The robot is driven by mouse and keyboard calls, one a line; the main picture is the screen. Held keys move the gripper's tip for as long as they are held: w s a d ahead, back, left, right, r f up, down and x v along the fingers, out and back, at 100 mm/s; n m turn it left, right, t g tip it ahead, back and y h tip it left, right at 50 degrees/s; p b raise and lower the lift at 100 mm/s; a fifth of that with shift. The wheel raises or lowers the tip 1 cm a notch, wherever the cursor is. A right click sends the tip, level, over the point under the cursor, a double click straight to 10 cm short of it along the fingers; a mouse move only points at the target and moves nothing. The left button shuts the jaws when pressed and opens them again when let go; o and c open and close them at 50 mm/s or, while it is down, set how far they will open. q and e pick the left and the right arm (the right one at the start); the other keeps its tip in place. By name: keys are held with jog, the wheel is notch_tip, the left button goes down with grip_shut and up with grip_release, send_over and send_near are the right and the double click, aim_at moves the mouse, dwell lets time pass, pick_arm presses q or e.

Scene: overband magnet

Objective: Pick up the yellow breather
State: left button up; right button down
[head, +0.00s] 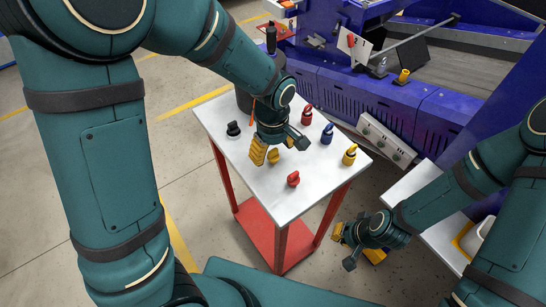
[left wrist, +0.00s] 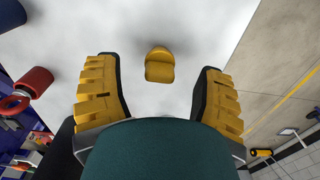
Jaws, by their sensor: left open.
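A small yellow piece with a rounded top (head: 274,156) stands on the white table top by my left gripper. In the left wrist view, this yellow piece (left wrist: 160,65) lies ahead between the two fingers, apart from both. A second, taller yellow piece (head: 350,155) stands near the table's right corner. I cannot tell from shape alone which of them is the breather. My left gripper (head: 277,146) is open and empty, over the table. My right gripper (head: 357,245) hangs low beside the table, its fingers apart and nothing seen between them.
The white table (head: 240,170) also bears a red piece (head: 293,179) in front, another red piece (head: 306,115), a blue piece (head: 327,134) and a black piece (head: 233,129). The purple machine (head: 340,95) stands behind. Bare table lies around the near yellow piece.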

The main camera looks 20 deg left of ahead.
pick_arm(q)
jog(key=shift+d+f, duration=0.1)
jog(key=shift+f, duration=0.7)
jog(key=shift+c, duration=0.2)
grip_shut()
